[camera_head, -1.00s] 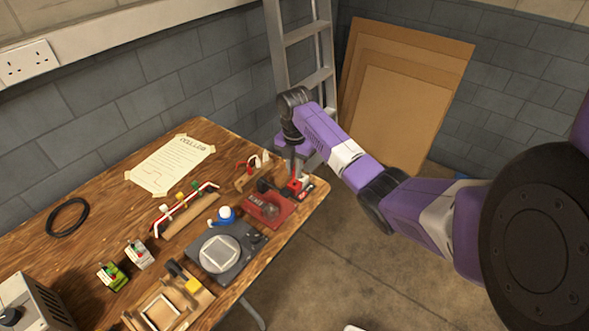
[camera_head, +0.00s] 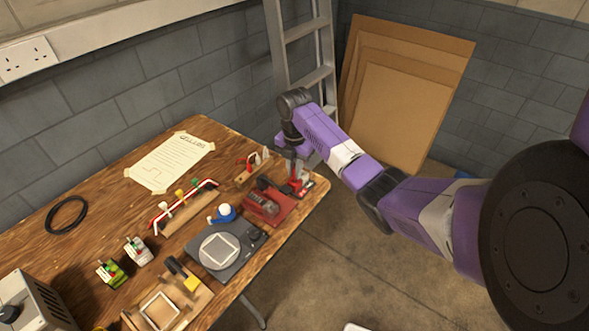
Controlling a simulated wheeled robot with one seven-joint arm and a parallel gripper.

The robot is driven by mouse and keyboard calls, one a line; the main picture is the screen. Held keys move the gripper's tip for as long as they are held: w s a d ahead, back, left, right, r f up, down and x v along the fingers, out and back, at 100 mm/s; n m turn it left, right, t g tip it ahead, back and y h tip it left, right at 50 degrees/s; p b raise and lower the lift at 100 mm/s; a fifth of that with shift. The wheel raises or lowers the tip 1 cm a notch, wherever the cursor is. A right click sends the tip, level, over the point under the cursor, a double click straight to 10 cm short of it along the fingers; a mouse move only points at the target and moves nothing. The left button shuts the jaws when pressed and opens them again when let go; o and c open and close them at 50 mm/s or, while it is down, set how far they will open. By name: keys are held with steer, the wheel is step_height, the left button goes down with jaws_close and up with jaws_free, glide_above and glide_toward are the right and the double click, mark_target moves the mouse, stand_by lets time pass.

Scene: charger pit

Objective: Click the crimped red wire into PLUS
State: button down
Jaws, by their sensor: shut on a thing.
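My gripper (camera_head: 296,176) points down at the right end of the table, just beyond the red bench tool. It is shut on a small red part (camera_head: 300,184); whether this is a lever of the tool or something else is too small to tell. The red bench tool (camera_head: 276,213) has a black knob. A red wire (camera_head: 208,184) with bent ends runs along a wooden rest with small coloured tabs. A green terminal block (camera_head: 112,273) and a white one (camera_head: 138,252) stand at the left. No PLUS label is readable, and the crimp is not discernible.
A paper sheet (camera_head: 170,160) and a black coil (camera_head: 67,215) lie further back. A ladder (camera_head: 304,40) stands behind.

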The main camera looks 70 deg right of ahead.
steer(key=shift+f+b, duration=0.3)
steer(key=shift+f, duration=0.55)
stand_by(1.1)
steer(key=c, duration=2)
jaws_free()
jaws_close()
steer(key=shift+f+p, duration=0.25)
steer(key=shift+p, duration=0.05)
steer(key=o, duration=0.7)
jaws_free()
steer(key=shift+r, duration=0.15)
